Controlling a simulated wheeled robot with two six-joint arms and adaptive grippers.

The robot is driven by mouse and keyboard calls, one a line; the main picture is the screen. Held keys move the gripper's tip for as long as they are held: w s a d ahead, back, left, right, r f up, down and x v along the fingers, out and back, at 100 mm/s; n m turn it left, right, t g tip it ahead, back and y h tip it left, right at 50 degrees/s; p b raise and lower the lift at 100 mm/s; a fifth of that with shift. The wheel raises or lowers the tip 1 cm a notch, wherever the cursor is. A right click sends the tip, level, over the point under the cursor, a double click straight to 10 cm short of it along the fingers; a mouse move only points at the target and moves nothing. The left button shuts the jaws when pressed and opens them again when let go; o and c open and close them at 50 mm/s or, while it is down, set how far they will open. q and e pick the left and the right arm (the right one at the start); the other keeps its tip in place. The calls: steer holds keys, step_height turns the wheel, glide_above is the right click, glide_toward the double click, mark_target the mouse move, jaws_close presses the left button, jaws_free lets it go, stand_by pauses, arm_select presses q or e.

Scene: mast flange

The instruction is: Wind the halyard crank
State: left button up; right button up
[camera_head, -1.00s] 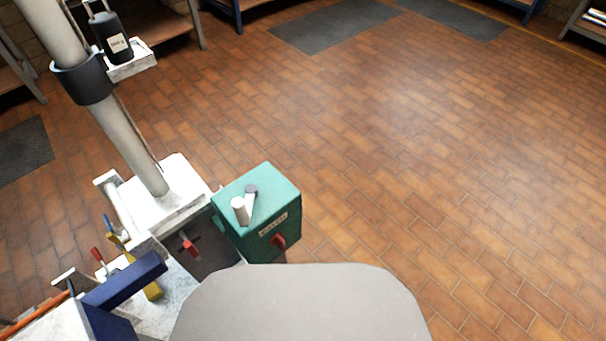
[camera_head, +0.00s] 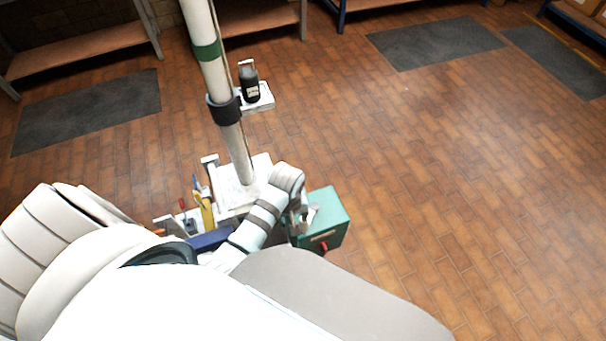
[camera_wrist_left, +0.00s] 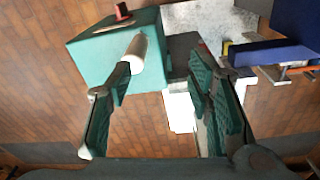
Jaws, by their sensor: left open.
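The halyard crank (camera_wrist_left: 139,50) sits on top of a green box (camera_head: 330,215) at the foot of the mast (camera_head: 222,95). It has a white cylindrical handle in the left wrist view. My left gripper (camera_head: 301,217) is over the box's left side; the arm partly hides the box. In the left wrist view the left gripper (camera_wrist_left: 160,72) is open, fingers wide apart. The handle is by the tip of the finger at picture left, inside the gap's left side; I cannot tell whether they touch. My right gripper is not in view.
A red lever (camera_head: 323,247) is on the box's front. A blue block (camera_head: 208,240) and a yellow-handled tool (camera_head: 206,212) are left of the box. A black canister (camera_head: 250,84) sits on a mast bracket. The floor (camera_head: 460,190) to the right is clear.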

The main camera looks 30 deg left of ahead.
mark_target(304, 223)
arm_select(q)
steer(key=w+d+n, duration=0.1)
steer(key=w, duration=0.2)
steer(key=shift+d+f+n+g, duration=0.15)
steer(key=shift+d+n+g, duration=0.25)
steer(key=shift+w+d+f, duration=0.1)
steer(key=shift+w+f, duration=0.05)
steer(key=shift+w, duration=0.15)
steer(key=shift+s+f, duration=0.1)
steer(key=shift+f, duration=1.7)
step_height(304, 223, down, 5)
steer(key=b, duration=0.3)
steer(key=shift+r, duration=0.2)
steer(key=shift+c, duration=0.2)
steer(key=shift+r, duration=0.2)
steer(key=c, duration=0.3)
steer(key=shift+r, duration=0.1)
jaws_close()
